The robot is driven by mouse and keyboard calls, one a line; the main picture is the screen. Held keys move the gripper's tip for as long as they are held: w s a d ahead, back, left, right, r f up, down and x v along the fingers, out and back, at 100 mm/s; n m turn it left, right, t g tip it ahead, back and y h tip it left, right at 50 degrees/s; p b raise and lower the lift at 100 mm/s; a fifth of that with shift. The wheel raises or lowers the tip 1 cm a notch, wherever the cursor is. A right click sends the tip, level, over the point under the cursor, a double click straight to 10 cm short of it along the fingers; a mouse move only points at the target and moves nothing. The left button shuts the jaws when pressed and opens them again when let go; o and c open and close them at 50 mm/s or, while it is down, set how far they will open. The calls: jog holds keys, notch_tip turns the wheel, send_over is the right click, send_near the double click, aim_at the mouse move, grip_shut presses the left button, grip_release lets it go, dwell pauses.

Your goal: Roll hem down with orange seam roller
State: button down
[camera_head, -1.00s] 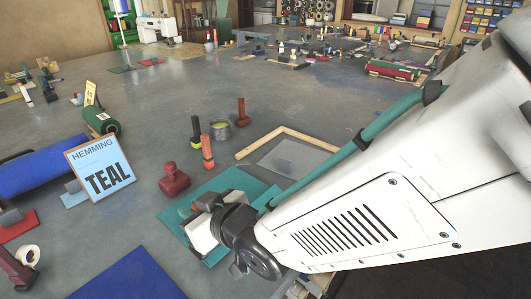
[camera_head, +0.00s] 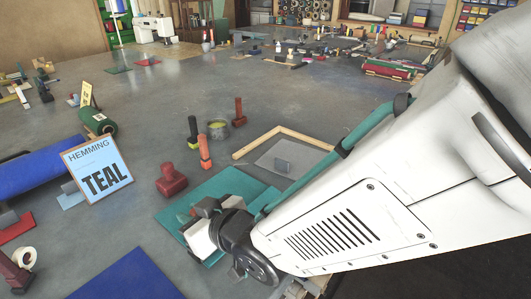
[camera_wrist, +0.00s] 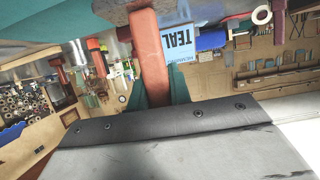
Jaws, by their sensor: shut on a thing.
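The teal canvas (camera_head: 232,182) lies flat on the grey surface, partly hidden behind my arm. My gripper (camera_head: 196,222) is low over its left edge. It is shut on an orange-red handle, which looks like the orange seam roller; the handle (camera_wrist: 148,62) runs up between the fingers in the wrist view. Only a small bit of orange shows beside the gripper in the head view. The roller end and its contact with the hem are hidden. Another orange upright tool (camera_head: 205,152) stands behind the canvas.
A dark red block (camera_head: 171,181) stands close left of the canvas. A black-and-green tool (camera_head: 193,130), a tin (camera_head: 218,128) and a red tool (camera_head: 239,110) stand behind. A sign reading HEMMING TEAL (camera_head: 97,170) and a wooden corner frame (camera_head: 283,132) flank the area.

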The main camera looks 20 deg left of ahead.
jog(key=shift+f, duration=0.45)
dwell(0.3)
jog(key=shift+w+d, duration=0.3)
jog(key=shift+w, duration=0.4)
jog(key=shift+w+d, duration=0.3)
jog(key=shift+w, duration=0.4)
jog(key=shift+f, duration=0.1)
jog(key=shift+w, duration=0.1)
jog(key=shift+w+d, duration=0.25)
jog(key=shift+w, duration=0.45)
jog(key=shift+w+d, duration=0.2)
jog(key=shift+w, duration=0.45)
jog(key=shift+w+d, duration=0.25)
jog(key=shift+w, duration=0.45)
jog(key=shift+w+d, duration=0.2)
jog(key=shift+w, duration=0.5)
jog(key=shift+w, duration=0.1)
